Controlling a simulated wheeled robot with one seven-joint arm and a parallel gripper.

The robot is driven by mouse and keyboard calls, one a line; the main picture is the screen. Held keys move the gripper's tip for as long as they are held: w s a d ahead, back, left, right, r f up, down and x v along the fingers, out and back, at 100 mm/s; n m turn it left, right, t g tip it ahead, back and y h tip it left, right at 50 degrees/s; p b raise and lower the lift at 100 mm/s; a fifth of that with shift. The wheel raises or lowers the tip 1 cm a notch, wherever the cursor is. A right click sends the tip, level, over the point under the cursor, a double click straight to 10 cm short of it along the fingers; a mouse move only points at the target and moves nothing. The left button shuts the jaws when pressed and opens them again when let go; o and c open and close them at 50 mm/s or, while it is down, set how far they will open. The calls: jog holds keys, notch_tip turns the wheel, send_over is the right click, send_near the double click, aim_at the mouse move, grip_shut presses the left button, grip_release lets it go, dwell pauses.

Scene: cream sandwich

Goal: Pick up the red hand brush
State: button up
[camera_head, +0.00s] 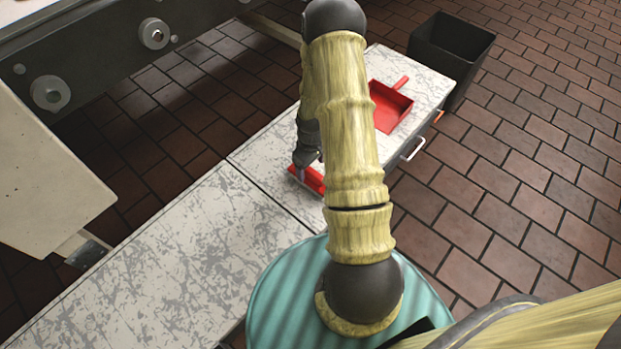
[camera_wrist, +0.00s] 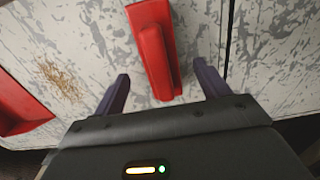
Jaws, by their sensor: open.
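The red hand brush (camera_wrist: 157,55) lies on the marbled worktop (camera_wrist: 280,60). In the wrist view its handle points down toward the space between my two fingers, and its upper end is cut off by the frame. My gripper (camera_wrist: 163,85) is open, with one dark finger on each side of the handle. No contact with the brush shows. In the head view, part of the red brush (camera_head: 314,181) shows beside my gripper (camera_head: 301,172), and my arm hides the rest.
A red dustpan (camera_head: 391,108) lies farther back on the worktop and also shows at the left in the wrist view (camera_wrist: 15,105). Brown crumbs (camera_wrist: 62,80) lie between dustpan and brush. A dark bin (camera_head: 452,52) stands beyond the cabinet. Conveyor machinery (camera_head: 150,50) stands at the left.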

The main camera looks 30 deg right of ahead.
aim_at(310, 169)
jog(key=f+b, duration=0.2)
jog(key=f, duration=0.3)
jog(key=shift+w+f+b, duration=0.1)
jog(key=shift+w+b, duration=0.1)
jog(key=shift+b, duration=0.2)
jog(key=c, duration=1.2)
jog(key=shift+o, duration=0.2)
notch_tip(310, 169, up, 10)
jog(key=p, duration=0.4)
jog(key=shift+p, duration=0.3)
